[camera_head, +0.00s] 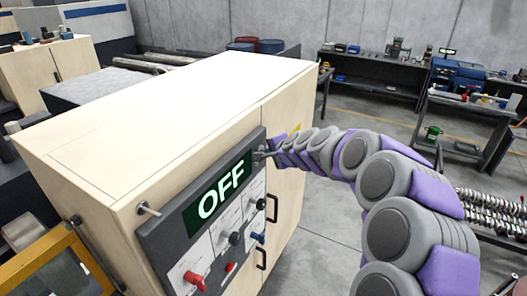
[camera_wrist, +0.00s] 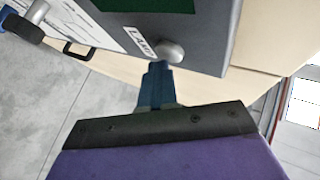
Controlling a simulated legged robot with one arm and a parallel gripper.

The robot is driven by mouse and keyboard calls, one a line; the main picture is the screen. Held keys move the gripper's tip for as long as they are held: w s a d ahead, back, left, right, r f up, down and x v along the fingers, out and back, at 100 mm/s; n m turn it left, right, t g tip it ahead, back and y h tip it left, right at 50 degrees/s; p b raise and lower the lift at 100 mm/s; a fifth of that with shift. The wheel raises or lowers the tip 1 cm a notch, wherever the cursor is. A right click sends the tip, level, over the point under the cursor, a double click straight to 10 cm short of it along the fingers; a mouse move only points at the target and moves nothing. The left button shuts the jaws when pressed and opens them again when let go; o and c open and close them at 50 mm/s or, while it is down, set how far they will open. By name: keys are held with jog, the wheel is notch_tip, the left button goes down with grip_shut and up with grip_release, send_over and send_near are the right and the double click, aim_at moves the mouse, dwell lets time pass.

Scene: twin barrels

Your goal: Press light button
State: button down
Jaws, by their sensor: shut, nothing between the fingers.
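A round silver button (camera_wrist: 171,51) sits near the edge of the grey control panel (camera_wrist: 215,35), beside a white label that seems to read LAMP. My gripper (camera_wrist: 158,66) is shut and empty, with its blue fingertips right at the button. I cannot tell whether they touch it. In the head view the panel (camera_head: 170,245) is on the cabinet front, and its green display (camera_head: 219,191) reads OFF in white. My gripper (camera_head: 264,155) is at the panel's upper right corner, where the button is hard to make out.
The panel also carries a red knob (camera_head: 195,279) and a dark knob (camera_head: 235,238). The pale wooden cabinet (camera_head: 175,110) has black door handles (camera_head: 272,208). A dark workbench (camera_head: 375,88) stands at the back. Grey floor (camera_head: 325,215) is open right of the cabinet.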

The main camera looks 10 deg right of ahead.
dwell(0.5)
jog(key=shift+s+d, duration=0.15)
jog(key=shift+s, duration=0.05)
jog(key=s+d+b, duration=0.1)
jog(key=s+d, duration=0.2)
jog(key=d, duration=0.2)
jog(key=shift+s+b, duration=0.25)
jog(key=shift+b, duration=0.15)
jog(key=shift+a, duration=0.1)
dwell(0.3)
